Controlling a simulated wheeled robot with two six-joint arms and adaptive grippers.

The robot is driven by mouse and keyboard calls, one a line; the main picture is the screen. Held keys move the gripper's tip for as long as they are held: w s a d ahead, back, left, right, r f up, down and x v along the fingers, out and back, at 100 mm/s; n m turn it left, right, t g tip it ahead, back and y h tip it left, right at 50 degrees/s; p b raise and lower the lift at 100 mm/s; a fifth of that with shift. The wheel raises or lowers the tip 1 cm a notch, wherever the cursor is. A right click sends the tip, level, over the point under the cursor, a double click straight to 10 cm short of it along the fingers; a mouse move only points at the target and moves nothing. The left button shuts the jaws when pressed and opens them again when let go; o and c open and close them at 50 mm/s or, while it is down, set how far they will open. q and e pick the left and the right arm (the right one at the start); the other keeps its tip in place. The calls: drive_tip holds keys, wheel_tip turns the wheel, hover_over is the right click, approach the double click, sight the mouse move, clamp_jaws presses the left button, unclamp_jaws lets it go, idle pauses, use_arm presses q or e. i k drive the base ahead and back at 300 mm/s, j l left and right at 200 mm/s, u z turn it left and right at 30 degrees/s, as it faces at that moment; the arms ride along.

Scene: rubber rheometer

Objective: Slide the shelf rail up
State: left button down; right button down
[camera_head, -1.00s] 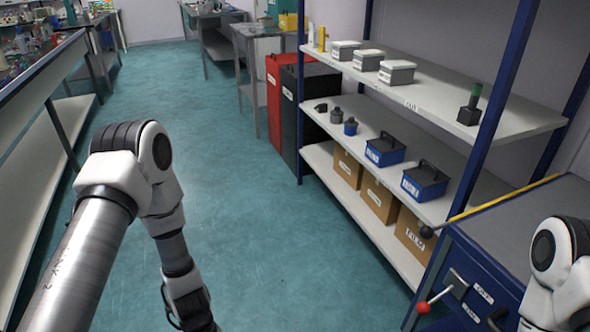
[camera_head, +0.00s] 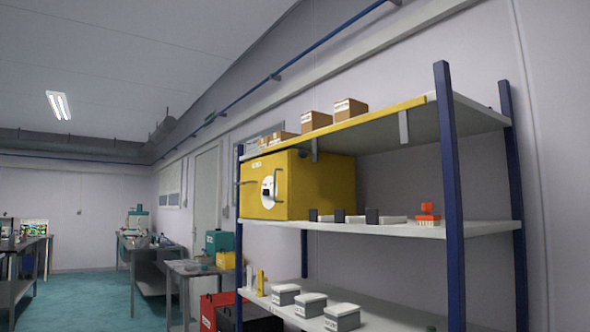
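A blue-posted shelf unit with pale shelves stands on the right. A yellow rail (camera_head: 375,117) runs along the front edge of its top shelf (camera_head: 470,108); a short grey upright piece (camera_head: 403,127) hangs at its right part and a similar one (camera_head: 314,150) further left. I cannot tell whether the rail is raised or lowered. Neither of my grippers is in view.
A yellow box (camera_head: 310,187) with a round white dial fills the left of the middle shelf (camera_head: 400,229). An orange-red item (camera_head: 428,211) and small dark blocks stand there too. Cardboard boxes (camera_head: 350,108) sit on top. Several lidded boxes (camera_head: 342,317) line the lower shelf.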

sight(403, 108)
drive_tip(key=i+j, duration=0.9)
drive_tip(key=z, duration=1.55)
